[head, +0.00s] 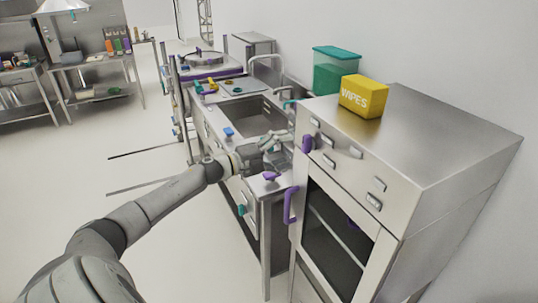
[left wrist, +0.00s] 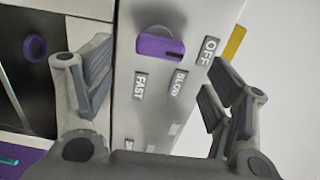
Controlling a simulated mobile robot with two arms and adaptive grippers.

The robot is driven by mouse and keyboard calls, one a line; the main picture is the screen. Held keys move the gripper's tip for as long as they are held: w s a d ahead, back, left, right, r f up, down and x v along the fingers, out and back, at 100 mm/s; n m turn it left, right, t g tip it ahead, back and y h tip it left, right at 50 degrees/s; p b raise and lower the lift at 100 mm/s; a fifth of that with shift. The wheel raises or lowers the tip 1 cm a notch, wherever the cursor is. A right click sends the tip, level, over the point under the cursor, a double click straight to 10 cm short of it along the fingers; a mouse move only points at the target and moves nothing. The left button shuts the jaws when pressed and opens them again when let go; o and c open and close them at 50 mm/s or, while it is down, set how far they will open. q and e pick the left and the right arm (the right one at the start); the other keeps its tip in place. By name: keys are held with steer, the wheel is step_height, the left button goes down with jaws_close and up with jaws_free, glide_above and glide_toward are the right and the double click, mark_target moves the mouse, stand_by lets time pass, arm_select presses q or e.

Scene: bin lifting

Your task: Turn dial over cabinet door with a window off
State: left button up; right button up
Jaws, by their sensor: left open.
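The purple dial (head: 308,144) is on the front panel of the steel cabinet, above the cabinet door with a window (head: 374,245). In the left wrist view the dial (left wrist: 160,47) lies between my fingers, beyond the tips, with labels OFF (left wrist: 209,52), SLOW (left wrist: 179,83) and FAST (left wrist: 140,87) around it. A dark mark is at its right end, on the side of OFF and SLOW; I cannot tell its exact setting. My left gripper (head: 282,150) is open and empty, just left of the dial. My right gripper is not in view.
The door's purple handle (head: 290,205) sticks out below the dial. A steel sink counter (head: 240,105) is left of the cabinet. The floor at left is mostly clear.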

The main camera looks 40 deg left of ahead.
arm_select(q)
steer(key=shift+v, duration=2.4)
